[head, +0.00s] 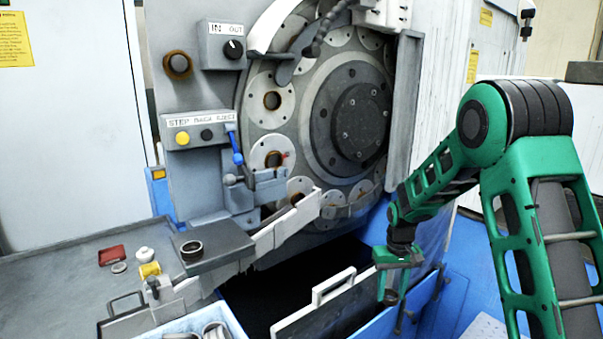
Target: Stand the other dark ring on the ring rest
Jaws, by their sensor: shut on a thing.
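My gripper (391,295) hangs at the lower right, in front of the machine's blue lower part, pointing down. It is shut on a small dark thing between its fingers, which looks like a dark ring but is mostly hidden by them. A dark ring (191,250) sits on a dark grey plate (226,239) at the left, at the end of the bench. This plate looks like the ring rest, though no label shows it. My gripper is well to the right of the plate and apart from it.
A white handled panel (330,303) stands between my gripper and the plate. A pale blue bin (173,329) holds several rings. A red case (111,254) and a yellow spool (150,269) lie on the bench.

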